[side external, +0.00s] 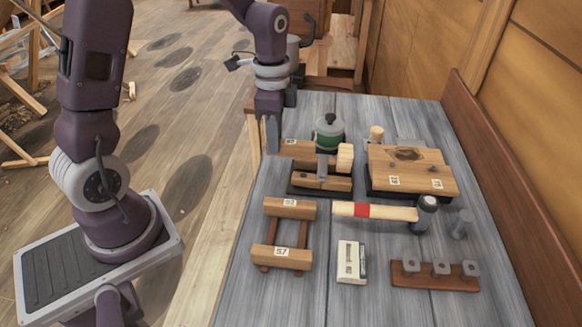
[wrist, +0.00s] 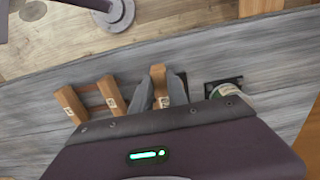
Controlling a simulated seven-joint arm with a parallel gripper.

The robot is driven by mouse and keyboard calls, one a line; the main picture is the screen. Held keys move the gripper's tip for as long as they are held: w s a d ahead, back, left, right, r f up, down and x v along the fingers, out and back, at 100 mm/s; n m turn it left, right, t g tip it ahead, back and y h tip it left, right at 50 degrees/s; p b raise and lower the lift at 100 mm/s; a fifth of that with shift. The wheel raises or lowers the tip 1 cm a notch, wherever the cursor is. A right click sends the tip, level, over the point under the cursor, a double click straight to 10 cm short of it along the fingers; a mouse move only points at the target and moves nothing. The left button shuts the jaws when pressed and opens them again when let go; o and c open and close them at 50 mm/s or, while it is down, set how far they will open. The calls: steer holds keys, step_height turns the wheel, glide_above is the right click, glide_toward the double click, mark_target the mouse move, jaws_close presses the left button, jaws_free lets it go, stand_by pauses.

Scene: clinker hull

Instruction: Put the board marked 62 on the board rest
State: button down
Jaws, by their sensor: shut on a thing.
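My gripper (side external: 272,146) points down at the far left part of the bench. In the wrist view its fingers (wrist: 162,100) are shut on a wooden board (wrist: 158,76), one on each side. This board (side external: 302,148) also shows in the side view, partly hidden; its label is too small to read. Two brown rails (side external: 301,234), seemingly the board rest, carry two boards crosswise. The nearer board (side external: 297,257) looks marked 57; the farther board (side external: 305,209) has a mark ending in 2, its first digit unclear. The rails (wrist: 94,87) also show in the wrist view.
A black frame with wooden blocks (side external: 325,183) and a green jar (side external: 329,133) stand close to the held board.

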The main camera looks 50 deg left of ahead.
steer(key=shift+r, duration=0.15)
steer(key=s+d+r, duration=0.4)
steer(key=s+d, duration=0.6)
steer(key=d, duration=0.3)
steer(key=f, duration=0.3)
steer(key=s+f, duration=0.1)
steer(key=f, duration=0.5)
steer(key=shift+s+d+f, duration=0.1)
steer(key=shift+s+f, duration=0.05)
steer(key=shift+f, duration=0.25)
steer(key=shift+f, duration=0.15)
steer(key=c, duration=1.3)
jaws_free()
